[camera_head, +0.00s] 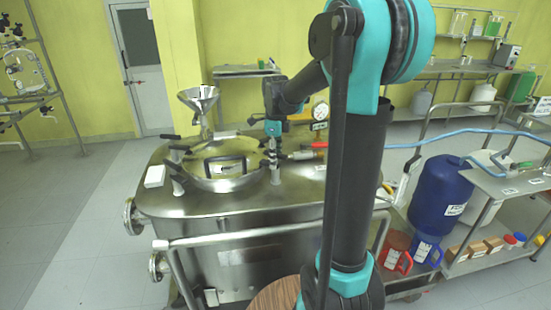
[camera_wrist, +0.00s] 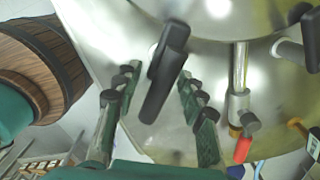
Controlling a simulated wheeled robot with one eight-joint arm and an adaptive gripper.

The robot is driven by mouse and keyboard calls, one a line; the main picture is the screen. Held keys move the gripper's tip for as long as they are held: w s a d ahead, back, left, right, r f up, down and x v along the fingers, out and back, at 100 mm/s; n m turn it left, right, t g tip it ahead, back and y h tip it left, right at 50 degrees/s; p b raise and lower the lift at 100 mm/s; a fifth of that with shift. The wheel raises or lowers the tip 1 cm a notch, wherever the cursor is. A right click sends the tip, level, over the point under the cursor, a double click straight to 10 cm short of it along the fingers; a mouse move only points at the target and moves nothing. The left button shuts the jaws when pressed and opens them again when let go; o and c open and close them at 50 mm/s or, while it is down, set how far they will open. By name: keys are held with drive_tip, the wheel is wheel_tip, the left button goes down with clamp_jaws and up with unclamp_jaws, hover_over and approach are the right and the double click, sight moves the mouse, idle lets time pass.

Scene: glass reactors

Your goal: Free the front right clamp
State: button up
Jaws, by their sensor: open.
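The front right clamp shows in the wrist view as a black handle (camera_wrist: 165,70) at the lid's edge. It lies between the spread fingers of my gripper (camera_wrist: 155,82); I see no firm grip on it. In the head view my gripper (camera_head: 272,145) points down over the right side of the round lid (camera_head: 222,181) of the steel vessel (camera_head: 240,238). There the clamp's metal post (camera_head: 275,176) stands at the lid's right edge, its top partly hidden by the gripper.
Other black-handled clamps, one at the left (camera_head: 180,148), ring the lid. A red-handled valve (camera_head: 318,145) and a gauge (camera_head: 320,111) stand to the right. A funnel (camera_head: 199,98) rises behind.

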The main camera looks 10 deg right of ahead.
clamp_jaws()
idle(0.3)
drive_tip(key=shift+n, duration=0.3)
drive_tip(key=n, duration=0.3)
drive_tip(key=shift+n, duration=0.3)
drive_tip(key=n, duration=0.4)
drive_tip(key=shift+n, duration=0.3)
drive_tip(key=n, duration=0.8)
drive_tip(key=shift+n, duration=0.3)
